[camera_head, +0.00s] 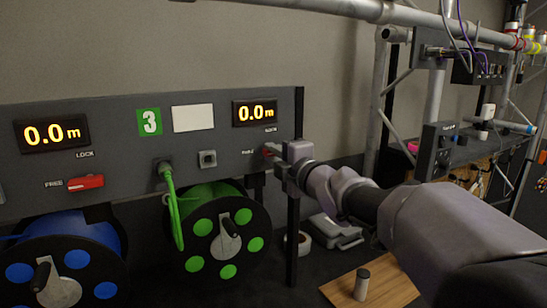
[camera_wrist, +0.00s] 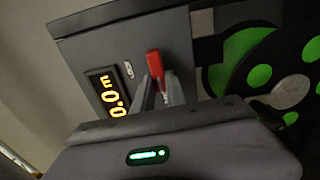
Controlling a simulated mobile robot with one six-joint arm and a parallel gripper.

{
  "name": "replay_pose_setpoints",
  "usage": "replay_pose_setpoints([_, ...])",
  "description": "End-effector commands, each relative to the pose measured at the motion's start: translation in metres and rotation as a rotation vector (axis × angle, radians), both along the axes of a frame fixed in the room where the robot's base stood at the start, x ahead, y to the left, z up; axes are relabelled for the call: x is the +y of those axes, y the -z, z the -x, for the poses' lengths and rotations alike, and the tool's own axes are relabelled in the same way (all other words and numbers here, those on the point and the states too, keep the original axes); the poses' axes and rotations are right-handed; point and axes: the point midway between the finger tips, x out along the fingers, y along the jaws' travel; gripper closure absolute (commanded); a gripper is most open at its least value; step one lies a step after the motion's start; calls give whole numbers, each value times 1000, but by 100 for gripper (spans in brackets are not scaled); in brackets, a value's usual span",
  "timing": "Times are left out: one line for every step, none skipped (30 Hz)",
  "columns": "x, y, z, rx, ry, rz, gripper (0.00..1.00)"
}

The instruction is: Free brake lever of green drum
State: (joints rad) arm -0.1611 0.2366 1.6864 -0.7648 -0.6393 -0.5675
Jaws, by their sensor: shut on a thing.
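The green drum (camera_head: 215,240) hangs below the grey panel, and its green cable (camera_head: 173,205) runs up to a socket. Its brake lever is red; a small part (camera_head: 268,152) shows in the head view beside a partly covered FREE label. The red lever (camera_wrist: 154,64) is clearer in the wrist view. My gripper (camera_head: 276,156) is at the panel's right end, shut on the lever; the grey fingers (camera_wrist: 160,94) straddle its lower part. The display (camera_head: 255,112) above reads 0.0 m. The lever's exact angle is hard to tell.
The blue drum (camera_head: 70,265) is at left, with its own red lever (camera_head: 86,182) lying beside FREE. A green number 3 plate (camera_head: 149,122) is on the panel. A dark upright post (camera_head: 293,235) stands right of the green drum. A wooden board (camera_head: 385,290) with a small cylinder (camera_head: 362,284) lies below my arm.

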Motion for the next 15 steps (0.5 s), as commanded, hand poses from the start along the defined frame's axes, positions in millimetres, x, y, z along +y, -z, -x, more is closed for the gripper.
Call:
replay_pose_setpoints([0,0,0,-2,-1,3,100])
replay_pose_setpoints([0,0,0,-3,-1,4,100])
replay_pose_setpoints([0,0,0,-3,-1,5,100])
replay_pose_setpoints([0,0,0,-3,-1,5,100])
replay_pose_setpoints([0,0,0,-3,-1,5,100])
replay_pose_setpoints([0,0,0,-3,-1,5,100])
replay_pose_setpoints([0,0,0,-3,-1,5,100])
replay_pose_setpoints([0,0,0,-3,-1,5,100])
replay_pose_setpoints([0,0,0,-3,-1,5,100])
replay_pose_setpoints([0,0,0,-3,-1,5,100])
replay_pose_setpoints([0,0,0,-3,-1,5,100])
replay_pose_setpoints([0,0,0,-3,-1,5,78])
replay_pose_setpoints([0,0,0,-3,-1,4,72])
replay_pose_setpoints([0,0,0,-2,-1,5,66])
replay_pose_setpoints([0,0,0,-3,-1,4,62])
